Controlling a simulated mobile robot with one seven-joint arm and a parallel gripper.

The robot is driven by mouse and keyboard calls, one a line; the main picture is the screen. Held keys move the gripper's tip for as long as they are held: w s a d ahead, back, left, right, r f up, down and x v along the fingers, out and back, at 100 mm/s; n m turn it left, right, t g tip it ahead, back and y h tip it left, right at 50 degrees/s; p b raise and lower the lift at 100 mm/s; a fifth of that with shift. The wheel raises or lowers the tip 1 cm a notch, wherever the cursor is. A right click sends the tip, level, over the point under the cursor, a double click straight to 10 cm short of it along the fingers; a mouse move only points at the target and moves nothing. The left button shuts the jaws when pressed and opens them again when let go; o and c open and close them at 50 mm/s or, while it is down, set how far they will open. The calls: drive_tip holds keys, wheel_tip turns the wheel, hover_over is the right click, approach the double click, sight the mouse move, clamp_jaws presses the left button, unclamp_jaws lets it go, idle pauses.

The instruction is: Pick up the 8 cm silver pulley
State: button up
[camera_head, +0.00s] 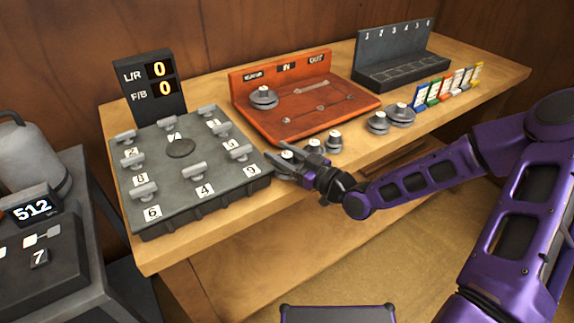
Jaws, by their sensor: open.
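Several silver pulleys with small white labels stand on the wooden bench; the labels are too small to read, so I cannot tell which is 8 cm. My gripper (289,165) is open at the bench's front edge, by the leftmost pulley (287,155), which its fingers partly hide. I cannot tell whether they touch it. A small pulley (335,140) stands just right of my gripper, with another (314,146) partly behind the fingers. Farther right are a pulley (378,122) and a wider one (401,115). Another pulley (263,98) sits on the orange board.
The orange board (345,101) lies behind the pulleys. A grey box with numbered T-handles (181,149) is close left of my gripper. A dark numbered rack (395,60) and coloured tags (445,85) stand at the right. Bare bench (365,151) lies along the front.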

drive_tip(key=shift+w+a, duration=0.45)
drive_tip(key=shift+a, duration=0.05)
clamp_jaws()
drive_tip(key=shift+r, duration=0.1)
